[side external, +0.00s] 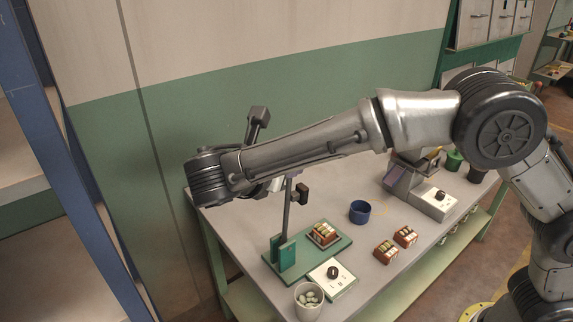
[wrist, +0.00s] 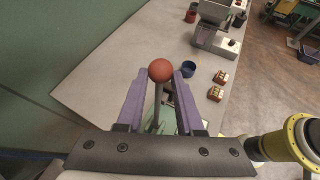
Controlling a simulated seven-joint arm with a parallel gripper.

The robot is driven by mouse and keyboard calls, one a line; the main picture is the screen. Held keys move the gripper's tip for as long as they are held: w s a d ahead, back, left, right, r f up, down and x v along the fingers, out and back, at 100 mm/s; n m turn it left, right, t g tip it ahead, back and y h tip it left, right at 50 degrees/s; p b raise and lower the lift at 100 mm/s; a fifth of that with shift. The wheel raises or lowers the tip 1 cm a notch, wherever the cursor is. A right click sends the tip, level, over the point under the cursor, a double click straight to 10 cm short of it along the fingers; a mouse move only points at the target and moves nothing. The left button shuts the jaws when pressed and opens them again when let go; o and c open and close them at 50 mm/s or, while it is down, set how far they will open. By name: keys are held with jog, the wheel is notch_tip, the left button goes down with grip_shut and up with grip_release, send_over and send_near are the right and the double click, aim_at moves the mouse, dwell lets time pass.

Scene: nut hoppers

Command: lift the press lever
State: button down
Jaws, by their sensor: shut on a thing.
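The press stands on a green base plate (side external: 335,243) at the near left of the table, with a thin grey upright (side external: 287,208) and a dark block (side external: 302,192) beside its upper part. In the wrist view, the lever's red ball knob (wrist: 160,70) sits between the tips of two purple fingers. My gripper (wrist: 161,77) is shut on this knob. A grey rod (wrist: 155,108) runs below the knob between the fingers. In the side view my forearm and wrist hide the knob and most of my gripper, so the lever's angle cannot be told there.
A small block with coloured rows (side external: 323,233) sits on the base plate; two similar blocks (side external: 385,251) (side external: 405,236) lie to its right. A dial box (side external: 333,277) and a cup of green pieces (side external: 308,299) stand in front. A blue ring-like container (side external: 360,211) and grey machine (side external: 418,190) stand farther right.

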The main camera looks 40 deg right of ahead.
jog(key=c, duration=0.8)
grip_release()
jog(key=shift+a+f, duration=0.25)
jog(key=shift+f, duration=0.1)
jog(key=shift+c, duration=0.2)
jog(key=o, duration=0.3)
jog(key=shift+d+r, duration=0.1)
jog(key=shift+r, duration=0.1)
jog(key=v, duration=1.3)
jog(key=shift+s+a+r, duration=0.15)
jog(key=shift+a+r, duration=0.05)
jog(key=shift+a, duration=0.1)
